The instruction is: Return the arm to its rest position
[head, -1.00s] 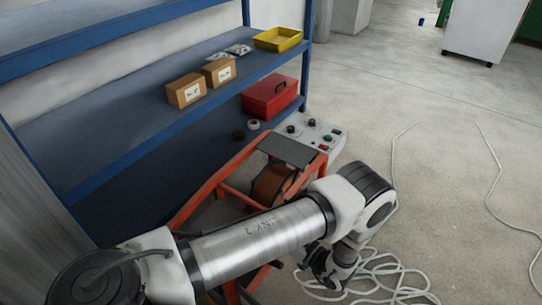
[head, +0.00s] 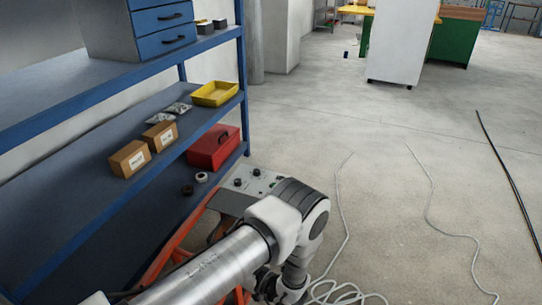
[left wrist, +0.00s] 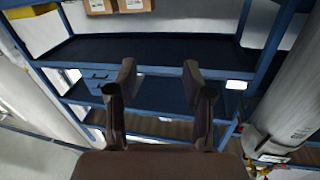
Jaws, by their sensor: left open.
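My left arm enters the head view from the bottom left, with its grey metal link reaching toward the bottom middle. My left gripper (head: 280,288) hangs below the wrist joints at the bottom edge and is partly cut off. In the left wrist view, its two dark fingers (left wrist: 159,80) stand apart with nothing between them. Blue shelving lies beyond the fingertips there. My right gripper is in neither view.
A blue shelf unit (head: 243,75) at left holds cardboard boxes, a yellow tray (head: 215,94) and a red toolbox (head: 214,148). An orange frame (head: 172,250) and control box (head: 250,180) sit beside my arm. White cable (head: 345,298) lies on the floor. Open floor extends right.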

